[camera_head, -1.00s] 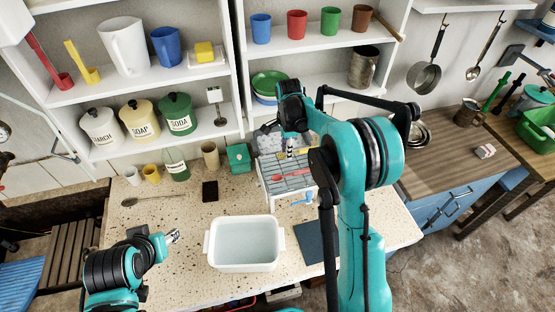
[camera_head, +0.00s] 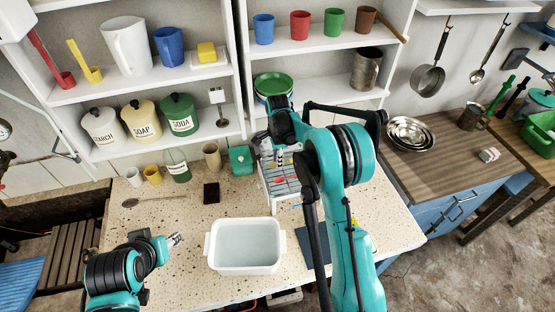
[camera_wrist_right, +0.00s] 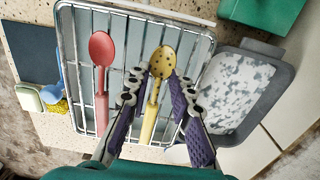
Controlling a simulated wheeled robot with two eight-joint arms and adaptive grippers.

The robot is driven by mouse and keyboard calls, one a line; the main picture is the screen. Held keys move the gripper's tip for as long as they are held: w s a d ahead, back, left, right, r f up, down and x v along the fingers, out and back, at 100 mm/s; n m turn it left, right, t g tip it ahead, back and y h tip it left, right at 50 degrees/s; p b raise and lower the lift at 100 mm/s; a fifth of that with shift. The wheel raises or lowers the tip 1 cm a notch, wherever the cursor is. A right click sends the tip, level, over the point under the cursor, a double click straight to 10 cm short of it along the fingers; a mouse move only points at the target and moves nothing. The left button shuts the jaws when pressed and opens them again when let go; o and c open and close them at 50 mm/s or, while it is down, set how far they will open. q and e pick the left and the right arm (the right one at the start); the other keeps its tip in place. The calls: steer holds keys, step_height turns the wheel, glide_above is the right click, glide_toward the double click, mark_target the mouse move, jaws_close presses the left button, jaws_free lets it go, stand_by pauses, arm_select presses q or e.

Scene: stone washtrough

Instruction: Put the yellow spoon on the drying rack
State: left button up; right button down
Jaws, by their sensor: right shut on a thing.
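In the wrist view the yellow spoon (camera_wrist_right: 163,62), with a perforated bowl, lies between the fingers of my right gripper (camera_wrist_right: 158,82), which is shut on its handle. The spoon is over the wire drying rack (camera_wrist_right: 83,55), beside a red spoon (camera_wrist_right: 102,52). I cannot tell whether the yellow spoon touches the wires. In the head view my right gripper (camera_head: 281,158) is over the drying rack (camera_head: 268,190), and my arm hides part of it. My left gripper (camera_head: 174,240) is left of the white basin, over the counter, with its finger opening unclear.
The white basin (camera_head: 245,246) stands at the counter's front. A grey tray (camera_wrist_right: 240,92) is right of the rack in the wrist view. A dark mat (camera_head: 313,243) lies in front of the rack. Cups and canisters line the back. The counter between basin and dark sponge (camera_head: 211,192) is clear.

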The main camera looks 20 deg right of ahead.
steer(key=c, duration=1.3)
jaws_free()
steer(key=shift+f, duration=0.15)
